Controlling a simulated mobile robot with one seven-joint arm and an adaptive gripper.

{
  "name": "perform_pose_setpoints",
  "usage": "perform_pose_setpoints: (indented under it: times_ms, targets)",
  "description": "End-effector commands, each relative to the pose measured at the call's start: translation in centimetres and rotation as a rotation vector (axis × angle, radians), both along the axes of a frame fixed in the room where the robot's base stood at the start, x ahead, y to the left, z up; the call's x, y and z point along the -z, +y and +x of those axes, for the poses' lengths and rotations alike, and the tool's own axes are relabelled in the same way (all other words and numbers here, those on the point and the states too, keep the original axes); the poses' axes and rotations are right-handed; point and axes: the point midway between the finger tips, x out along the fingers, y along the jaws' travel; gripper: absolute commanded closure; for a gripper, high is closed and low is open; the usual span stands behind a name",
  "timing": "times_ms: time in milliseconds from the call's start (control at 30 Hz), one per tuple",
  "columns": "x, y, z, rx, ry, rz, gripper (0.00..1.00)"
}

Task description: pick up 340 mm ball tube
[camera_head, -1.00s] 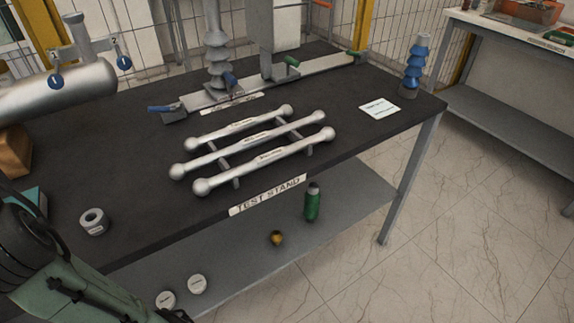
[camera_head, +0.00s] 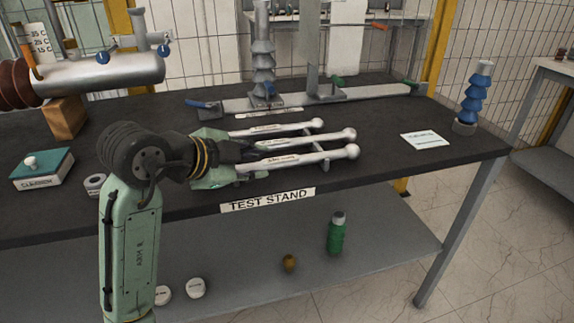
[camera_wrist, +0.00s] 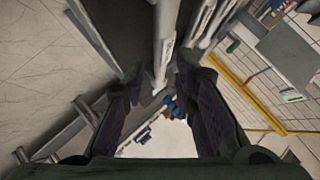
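Three silver ball tubes lie side by side on a rack on the dark bench: a back tube (camera_head: 275,129), a middle tube (camera_head: 300,141) and a front tube (camera_head: 300,160). Each has a ball at its right end; my arm hides the left ends. Their labels are too small to read, so I cannot tell which is 340 mm. My gripper (camera_head: 228,160) is at the left part of the tubes. In the wrist view, my gripper (camera_wrist: 160,75) has its fingers apart, with one tube (camera_wrist: 164,35) showing in the gap. I cannot tell whether they touch it.
A clamp rail (camera_head: 300,102) with a ribbed insulator (camera_head: 263,60) stands behind the tubes. A teal box (camera_head: 42,172) and a grey ring (camera_head: 94,184) are at the left. A white card (camera_head: 425,140) and a blue insulator (camera_head: 475,98) are at the right.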

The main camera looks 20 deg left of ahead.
Motion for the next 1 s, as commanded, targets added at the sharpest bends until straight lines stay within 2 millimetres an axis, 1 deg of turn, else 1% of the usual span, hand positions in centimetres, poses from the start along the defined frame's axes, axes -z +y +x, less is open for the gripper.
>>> perform_pose_setpoints:
  times_ms: [100, 367, 500, 600, 700, 900, 1000]
  targets:
    - [0.8, -0.5, 1.5, -0.001, -0.001, -0.002, 0.74]
    - [1.7, -1.1, 3.3, -0.002, -0.001, -0.004, 0.74]
    - [2.7, -1.8, 5.1, -0.002, -0.001, -0.003, 0.74]
    - [3.5, -2.1, 6.1, -0.002, -0.002, -0.003, 0.74]
    - [3.8, -2.3, 6.6, -0.003, -0.004, -0.002, 0.74]
    - [3.9, -2.3, 6.7, -0.004, -0.005, -0.002, 0.74]
    - [3.9, -2.3, 6.6, -0.003, -0.004, -0.002, 0.80]
